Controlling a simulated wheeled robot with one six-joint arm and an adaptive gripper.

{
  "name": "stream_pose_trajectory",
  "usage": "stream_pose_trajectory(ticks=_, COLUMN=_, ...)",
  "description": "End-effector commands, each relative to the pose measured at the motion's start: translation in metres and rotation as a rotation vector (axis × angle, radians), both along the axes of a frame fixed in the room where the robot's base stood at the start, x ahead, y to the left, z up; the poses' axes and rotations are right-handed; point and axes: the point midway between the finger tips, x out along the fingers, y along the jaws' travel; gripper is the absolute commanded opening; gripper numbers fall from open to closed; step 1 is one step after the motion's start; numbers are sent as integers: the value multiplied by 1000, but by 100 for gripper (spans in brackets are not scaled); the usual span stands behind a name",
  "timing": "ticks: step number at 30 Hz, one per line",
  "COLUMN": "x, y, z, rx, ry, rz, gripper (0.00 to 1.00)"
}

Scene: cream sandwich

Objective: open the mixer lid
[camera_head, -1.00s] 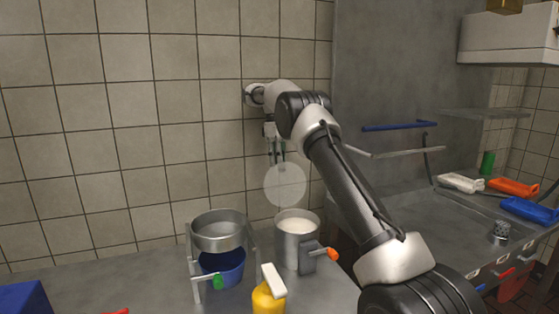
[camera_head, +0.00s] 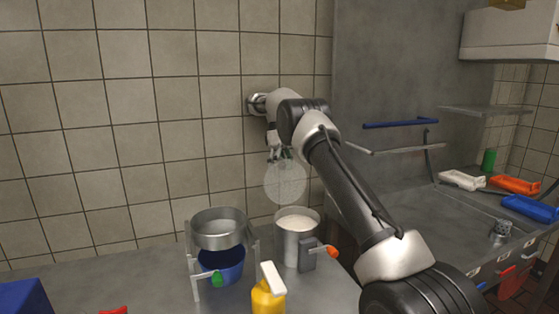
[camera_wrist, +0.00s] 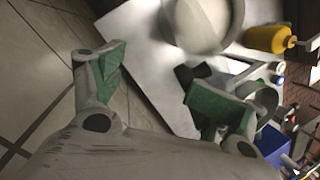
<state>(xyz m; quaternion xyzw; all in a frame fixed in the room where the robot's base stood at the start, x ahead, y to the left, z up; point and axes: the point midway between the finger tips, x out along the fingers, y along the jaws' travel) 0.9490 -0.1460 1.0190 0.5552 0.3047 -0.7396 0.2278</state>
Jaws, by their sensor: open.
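The mixer (camera_head: 298,245) is a metal pot on the counter with pale contents, a grey box and an orange knob at its side. Its lid (camera_head: 285,184) is a pale see-through disc standing raised above the pot's back left, so the pot's mouth is uncovered. My gripper (camera_head: 279,156) is just above the lid's top edge in the head view; whether it touches cannot be told. In the wrist view my gripper (camera_wrist: 152,82) has its green-padded fingers spread with nothing between them. A blurred round pale shape lies beyond them, seemingly the lid and pot.
A metal bowl on a stand (camera_head: 218,234) with a blue bowl (camera_head: 222,264) below is left of the mixer. A yellow bottle (camera_head: 268,296) stands in front. A tiled wall (camera_head: 170,120) is close behind. Coloured trays (camera_head: 515,185) lie far right.

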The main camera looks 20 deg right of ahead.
Motion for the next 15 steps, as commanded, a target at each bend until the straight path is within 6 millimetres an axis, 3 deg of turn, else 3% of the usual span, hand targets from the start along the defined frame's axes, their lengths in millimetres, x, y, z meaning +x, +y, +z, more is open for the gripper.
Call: stream_pose_trajectory(ticks=15, x=1, y=2, z=4, rx=0, ry=-8, rz=3, gripper=48)
